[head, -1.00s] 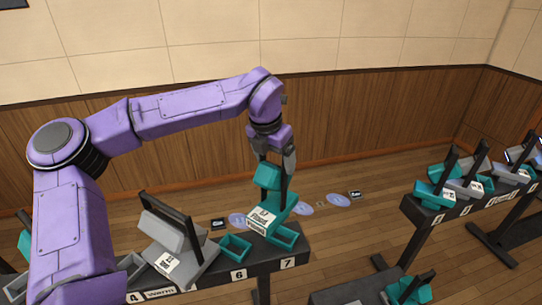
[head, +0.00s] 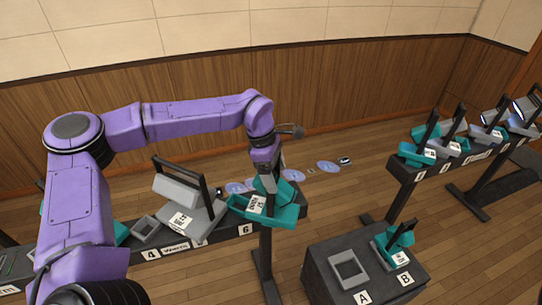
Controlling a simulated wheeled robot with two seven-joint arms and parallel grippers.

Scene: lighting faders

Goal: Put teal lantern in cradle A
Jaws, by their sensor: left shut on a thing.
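The teal lantern (head: 276,212) with a white label hangs tilted from my left gripper (head: 268,180), which is shut on it. It is held in front of the right end of the long dark bench (head: 220,240), overlapping it in the picture. Cradle A (head: 349,270) is an empty grey square frame on a dark box, above the white "A" label. My right gripper is not in view.
A smaller teal lantern (head: 393,246) stands in the place marked B, just right of cradle A. A grey lantern (head: 186,205) stands on the bench near the "Warm" label. Another bench (head: 402,176) at the right holds several teal and grey lanterns.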

